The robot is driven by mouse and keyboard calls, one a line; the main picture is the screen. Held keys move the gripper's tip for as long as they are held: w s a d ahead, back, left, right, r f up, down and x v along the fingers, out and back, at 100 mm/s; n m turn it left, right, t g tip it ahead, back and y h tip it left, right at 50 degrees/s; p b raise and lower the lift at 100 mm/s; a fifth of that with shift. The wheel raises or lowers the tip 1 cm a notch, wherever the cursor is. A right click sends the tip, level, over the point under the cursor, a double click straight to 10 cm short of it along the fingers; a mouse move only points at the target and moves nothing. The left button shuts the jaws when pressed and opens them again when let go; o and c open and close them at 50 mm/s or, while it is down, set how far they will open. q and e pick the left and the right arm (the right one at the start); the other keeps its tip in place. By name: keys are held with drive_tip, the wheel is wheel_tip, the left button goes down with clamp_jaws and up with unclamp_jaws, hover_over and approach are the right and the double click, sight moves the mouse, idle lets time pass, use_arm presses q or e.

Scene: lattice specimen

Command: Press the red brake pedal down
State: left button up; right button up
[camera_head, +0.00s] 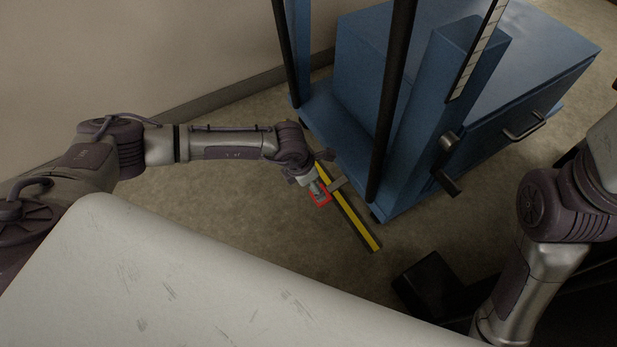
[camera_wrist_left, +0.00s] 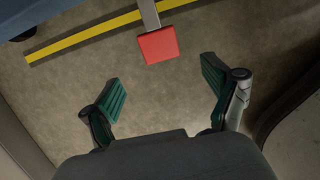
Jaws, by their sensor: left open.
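The red brake pedal (camera_wrist_left: 158,46) sits on the end of a flat grey lever (camera_wrist_left: 149,14) in the left wrist view, near the top centre. In the head view the red pedal (camera_head: 322,200) is partly hidden by my left gripper (camera_head: 319,190), which hangs over it. The lever extends from the blue machine's base across a yellow strip. In the wrist view my left gripper (camera_wrist_left: 162,92) is open with green-padded fingers wide apart and nothing between them. The pedal appears beyond the fingertips; I cannot tell whether anything touches it. My right gripper is not clearly visible.
The blue cart-like machine (camera_head: 470,62) has dark upright posts (camera_head: 391,105) close to the pedal. A yellow-and-black strip (camera_head: 355,220) lies along its base. A black block (camera_head: 428,284) is at lower right. Bare floor (camera_head: 240,190) is open to the left of the pedal.

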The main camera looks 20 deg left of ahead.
use_arm(q)
drive_tip(key=shift+v, duration=1.5)
